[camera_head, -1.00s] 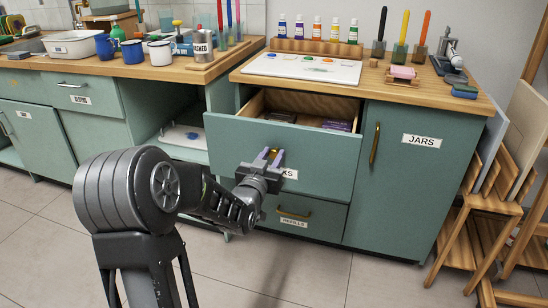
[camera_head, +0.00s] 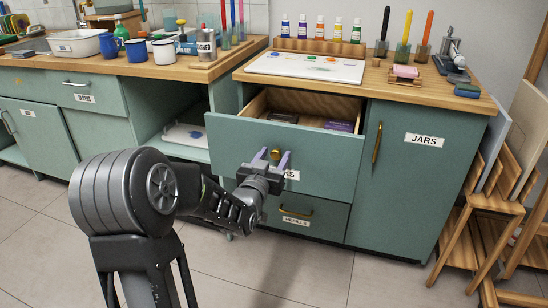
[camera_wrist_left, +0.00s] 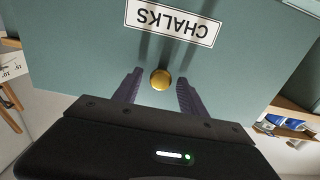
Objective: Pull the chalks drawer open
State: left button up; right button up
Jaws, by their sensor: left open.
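The green chalks drawer (camera_head: 320,168) stands pulled out of the cabinet under the right counter, with dark boxes inside. Its label is partly hidden by my gripper in the head view. The CHALKS label (camera_wrist_left: 172,22) shows upside down in the left wrist view. The round brass knob (camera_wrist_left: 160,79) sits between the two fingers of my left gripper (camera_wrist_left: 159,90), with a gap on both sides. My left gripper (camera_head: 271,156) is open in front of the drawer face. My right gripper is not in view.
A JARS door (camera_head: 412,165) with a brass handle is to the right. A refills drawer (camera_head: 305,214) is below. Paint tubes and a white palette (camera_head: 306,67) stand on the counter. A wooden rack (camera_head: 487,215) stands at the right.

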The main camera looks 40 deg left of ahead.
pick_arm(q)
jog(key=v, duration=0.7)
jog(key=shift+s+d+p, duration=0.15)
jog(key=shift+s+p, duration=0.25)
jog(key=shift+p, duration=0.05)
jog(key=shift+f, duration=0.1)
